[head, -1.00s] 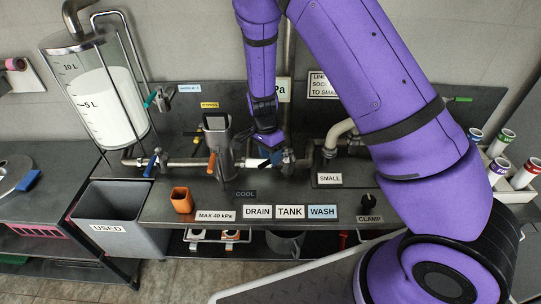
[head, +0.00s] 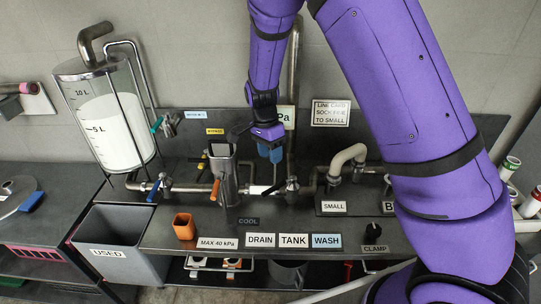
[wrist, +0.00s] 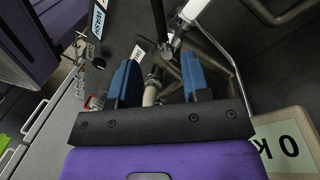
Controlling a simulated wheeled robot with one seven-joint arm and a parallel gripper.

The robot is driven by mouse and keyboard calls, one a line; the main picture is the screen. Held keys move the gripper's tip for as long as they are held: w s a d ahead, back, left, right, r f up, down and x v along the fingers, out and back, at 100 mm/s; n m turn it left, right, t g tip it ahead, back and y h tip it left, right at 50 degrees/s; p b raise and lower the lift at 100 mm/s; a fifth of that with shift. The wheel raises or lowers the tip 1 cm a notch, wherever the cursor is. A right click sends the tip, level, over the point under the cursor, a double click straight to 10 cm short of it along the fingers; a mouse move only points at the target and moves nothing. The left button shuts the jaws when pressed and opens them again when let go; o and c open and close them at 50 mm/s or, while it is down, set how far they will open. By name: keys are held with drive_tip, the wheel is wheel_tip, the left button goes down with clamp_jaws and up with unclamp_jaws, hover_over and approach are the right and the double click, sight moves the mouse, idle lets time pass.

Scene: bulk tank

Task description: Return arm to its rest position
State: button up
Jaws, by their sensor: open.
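My gripper (head: 270,152) is at the end of my purple arm, above the middle of the pipe line on the bench. It points downward, close to the dark back panel. In the wrist view its two blue fingers (wrist: 158,85) stand apart with nothing held between them. Beyond the fingers the wrist view shows pipes and a pale pipe end (wrist: 152,92). My arm hides part of the right side of the bench in the head view.
A steel filter housing (head: 223,172) stands left of my gripper, and a vertical pipe (head: 293,80) rises close behind it. A glass tank (head: 110,125) with white liquid is at left. An orange cup (head: 184,226), a grey USED bin (head: 105,260) and a CLAMP knob (head: 374,233) are in front.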

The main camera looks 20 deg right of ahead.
drive_tip(key=s+d+r+n+t+y, duration=0.1)
drive_tip(key=s+d+r+n, duration=0.15)
drive_tip(key=r, duration=0.45)
drive_tip(key=s+d+r+n+t+y, duration=0.1)
drive_tip(key=s+d+r+n, duration=0.1)
drive_tip(key=s+r, duration=0.35)
drive_tip(key=s+d+r+n+t, duration=0.1)
drive_tip(key=s+d+r+n, duration=0.1)
drive_tip(key=r, duration=0.6)
drive_tip(key=s+d+r+n+t, duration=0.2)
drive_tip(key=s+r+n, duration=0.1)
drive_tip(key=s, duration=0.6)
drive_tip(key=s+d+r+n+t+h, duration=0.1)
drive_tip(key=s+d+r+n+t, duration=0.1)
drive_tip(key=s+r, duration=0.4)
drive_tip(key=s+d+n, duration=0.1)
drive_tip(key=s+n, duration=0.1)
drive_tip(key=s, duration=0.2)
drive_tip(key=shift+d, duration=0.3)
